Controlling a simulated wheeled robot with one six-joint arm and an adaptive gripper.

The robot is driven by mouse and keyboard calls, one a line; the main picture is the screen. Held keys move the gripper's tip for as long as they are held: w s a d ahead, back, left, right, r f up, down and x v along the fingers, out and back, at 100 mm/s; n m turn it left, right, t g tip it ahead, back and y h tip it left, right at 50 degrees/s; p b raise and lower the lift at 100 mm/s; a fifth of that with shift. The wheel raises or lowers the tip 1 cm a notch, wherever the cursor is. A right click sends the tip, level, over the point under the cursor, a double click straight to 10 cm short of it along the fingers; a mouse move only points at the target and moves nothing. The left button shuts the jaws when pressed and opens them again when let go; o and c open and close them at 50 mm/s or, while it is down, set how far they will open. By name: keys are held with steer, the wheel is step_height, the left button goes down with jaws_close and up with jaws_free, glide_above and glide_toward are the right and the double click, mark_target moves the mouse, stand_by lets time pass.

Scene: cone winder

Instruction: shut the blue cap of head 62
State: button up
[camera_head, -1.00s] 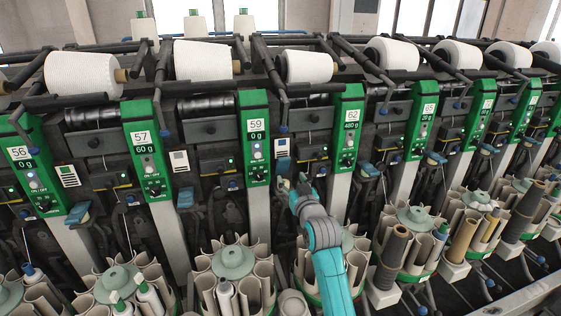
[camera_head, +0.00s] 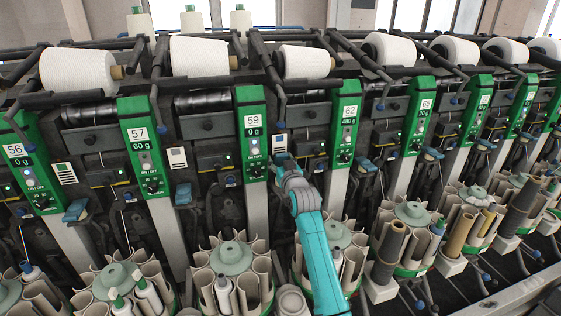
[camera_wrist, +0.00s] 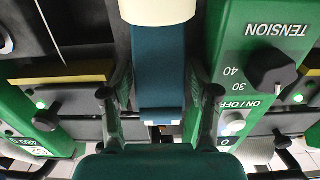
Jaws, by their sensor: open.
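The panel marked 62 (camera_head: 348,110) is green and reads 480 g. It also shows upside down at the lower left of the wrist view (camera_wrist: 38,152). A dark blue cap (camera_wrist: 162,75) fills the middle of the wrist view, between panels 59 and 62. In the head view its blue edge shows just above my gripper (camera_head: 283,160), the rest being hidden. My gripper is open, its two fingers (camera_wrist: 160,95) apart on either side of the cap. I cannot tell whether they touch it, or clearly how far the cap is tilted.
The panel marked 59 (camera_head: 252,130) stands close left of my gripper; its TENSION knob (camera_wrist: 270,68) is near one finger. A white cone (camera_head: 304,62) lies above. A round magazine of tubes (camera_head: 230,260) stands below left. Another blue cap (camera_head: 365,166) is right of panel 62.

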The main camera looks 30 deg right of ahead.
steer(key=shift+c, duration=0.2)
jaws_close()
